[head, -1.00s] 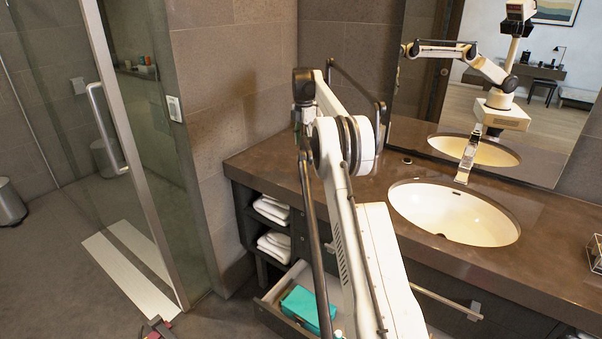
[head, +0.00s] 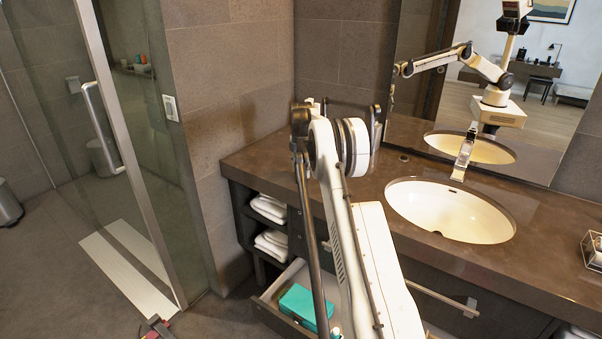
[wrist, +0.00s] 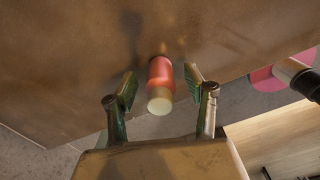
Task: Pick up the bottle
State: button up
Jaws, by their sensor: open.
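The bottle (wrist: 160,78) is red with a pale round end facing the wrist camera. It shows in the wrist view between and beyond the tips of my gripper (wrist: 158,88). My gripper is open, with a finger on each side and a visible gap to the bottle on both sides. I see no contact. In the head view my arm's raised links fill the middle, and I cannot make out the bottle with certainty there.
An open drawer (head: 268,301) under the counter holds a teal box (head: 303,304). The counter (head: 270,166) has a sink basin (head: 450,212). A glass door stands at left. A pink round thing (wrist: 266,80) and a dark cylinder (wrist: 297,76) show at right in the wrist view.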

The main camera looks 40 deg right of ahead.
jog(key=shift+f, duration=0.35)
jog(key=shift+c, duration=0.2)
jog(key=c, duration=1.1)
grip_shut()
jog(key=shift+r, duration=0.15)
